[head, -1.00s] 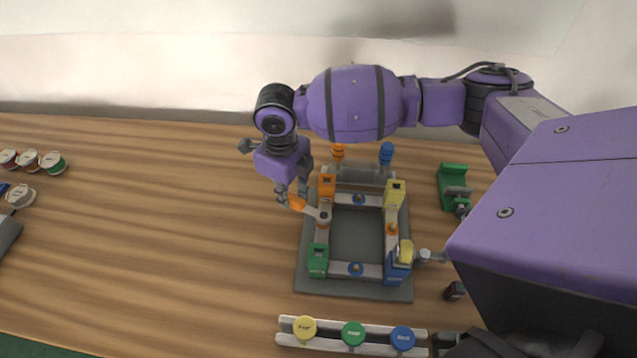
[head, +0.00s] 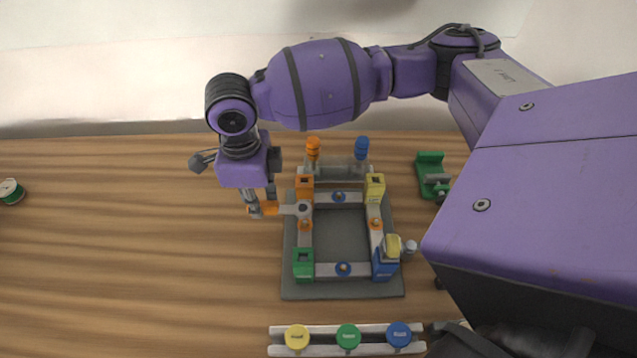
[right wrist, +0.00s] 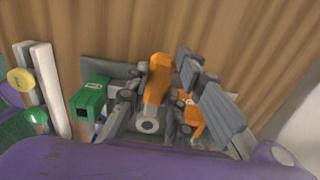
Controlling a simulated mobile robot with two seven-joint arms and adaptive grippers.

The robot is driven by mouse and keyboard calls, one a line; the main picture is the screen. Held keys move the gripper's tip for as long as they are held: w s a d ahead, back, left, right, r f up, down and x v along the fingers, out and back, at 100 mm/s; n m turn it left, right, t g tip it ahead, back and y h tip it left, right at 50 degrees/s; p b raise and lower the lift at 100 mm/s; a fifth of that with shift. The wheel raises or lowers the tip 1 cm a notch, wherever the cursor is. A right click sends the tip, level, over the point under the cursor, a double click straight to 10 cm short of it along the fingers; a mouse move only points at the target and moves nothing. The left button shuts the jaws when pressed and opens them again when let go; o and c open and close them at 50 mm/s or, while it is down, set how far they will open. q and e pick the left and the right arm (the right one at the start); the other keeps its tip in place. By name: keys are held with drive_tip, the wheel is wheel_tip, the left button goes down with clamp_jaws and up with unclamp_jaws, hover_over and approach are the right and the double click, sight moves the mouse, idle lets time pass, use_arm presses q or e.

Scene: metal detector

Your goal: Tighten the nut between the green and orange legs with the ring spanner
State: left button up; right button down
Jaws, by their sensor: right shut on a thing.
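My right gripper (head: 262,208) is shut on the orange handle of the ring spanner (head: 284,210), left of the frame. The spanner lies nearly crosswise in the head view, its grey ring end over the left bar between the green leg (head: 303,264) and the orange leg (head: 304,187). An orange nut (head: 305,225) shows just in front of the ring; I cannot tell whether the ring is around it or above it. In the right wrist view the spanner (right wrist: 157,80) shows between the green leg (right wrist: 90,97) and the orange leg (right wrist: 190,122). My left gripper is not in view.
The frame has a yellow leg (head: 375,187) and a blue leg (head: 384,268) on a grey base plate (head: 340,291). A rack (head: 322,350) with yellow, green and blue caps stands in front. A green holder (head: 431,172) is at right. The table at left is mostly clear.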

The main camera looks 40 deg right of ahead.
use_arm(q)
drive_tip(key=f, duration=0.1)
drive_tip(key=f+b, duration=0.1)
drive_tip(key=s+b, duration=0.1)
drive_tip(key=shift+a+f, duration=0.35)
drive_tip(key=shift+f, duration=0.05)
use_arm(e)
drive_tip(key=f+n, duration=0.1)
drive_tip(key=s+f, duration=0.1)
drive_tip(key=s+a+f+n, duration=0.1)
drive_tip(key=f, duration=0.1)
drive_tip(key=shift+n, duration=0.3)
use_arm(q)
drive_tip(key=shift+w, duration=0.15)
use_arm(e)
drive_tip(key=shift+r, duration=0.1)
drive_tip(key=shift+w+r, duration=0.1)
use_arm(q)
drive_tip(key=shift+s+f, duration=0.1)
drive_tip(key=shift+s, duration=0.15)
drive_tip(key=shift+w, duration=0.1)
use_arm(e)
drive_tip(key=shift+f, duration=0.4)
drive_tip(key=shift+f, duration=0.2)
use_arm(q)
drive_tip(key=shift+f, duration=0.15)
use_arm(e)
drive_tip(key=shift+f, duration=0.35)
